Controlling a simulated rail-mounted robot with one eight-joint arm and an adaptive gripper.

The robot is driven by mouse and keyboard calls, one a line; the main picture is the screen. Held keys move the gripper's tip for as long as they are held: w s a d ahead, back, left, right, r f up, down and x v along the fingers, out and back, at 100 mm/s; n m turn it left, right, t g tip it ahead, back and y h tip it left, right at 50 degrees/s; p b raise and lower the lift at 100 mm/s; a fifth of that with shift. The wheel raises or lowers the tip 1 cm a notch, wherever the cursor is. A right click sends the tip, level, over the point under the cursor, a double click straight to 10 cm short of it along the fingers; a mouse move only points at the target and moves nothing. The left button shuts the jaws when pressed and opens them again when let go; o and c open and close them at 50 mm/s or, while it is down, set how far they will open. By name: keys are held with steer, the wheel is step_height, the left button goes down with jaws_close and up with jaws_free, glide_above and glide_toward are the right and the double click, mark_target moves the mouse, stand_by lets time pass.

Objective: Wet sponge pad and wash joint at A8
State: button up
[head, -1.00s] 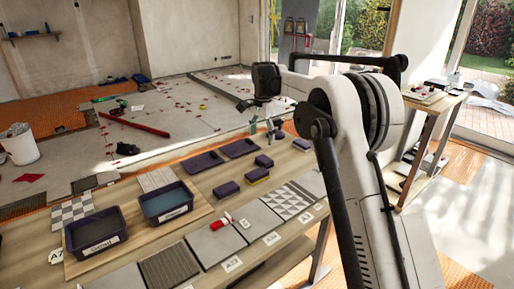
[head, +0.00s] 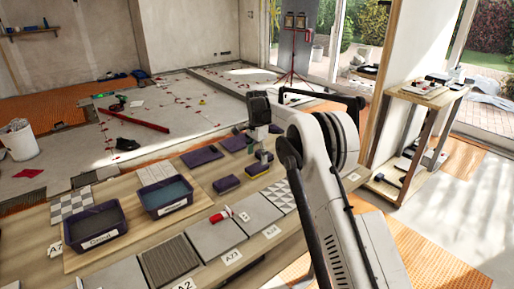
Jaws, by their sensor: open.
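Small purple sponge pads lie on the wooden bench, one with a yellow underside (head: 227,185) and another (head: 257,169) to its right. My gripper (head: 263,159) is open and points down just behind the right one; whether it touches any pad cannot be told. A purple tub with bluish water (head: 165,197) stands on a wooden board. A similar tub labelled "Grout" (head: 95,226) stands to its left. No label reading A8 can be made out, so I cannot tell which joint it is.
Two flat dark purple floats (head: 202,156) lie behind the pads. A red and white tool (head: 221,214) lies on the front row of grey tiles (head: 217,238). A checkered tile (head: 70,204) is at the left. A side table (head: 425,97) stands at the right.

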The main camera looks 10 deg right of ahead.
mark_target(257, 166)
step_height(257, 166, down, 6)
steer(key=shift+f+b, duration=0.25)
steer(key=shift+b, duration=0.1)
steer(key=c, duration=1.3)
steer(key=shift+r, duration=0.2)
steer(key=shift+r+p, duration=0.95)
steer(key=shift+r, duration=1.4)
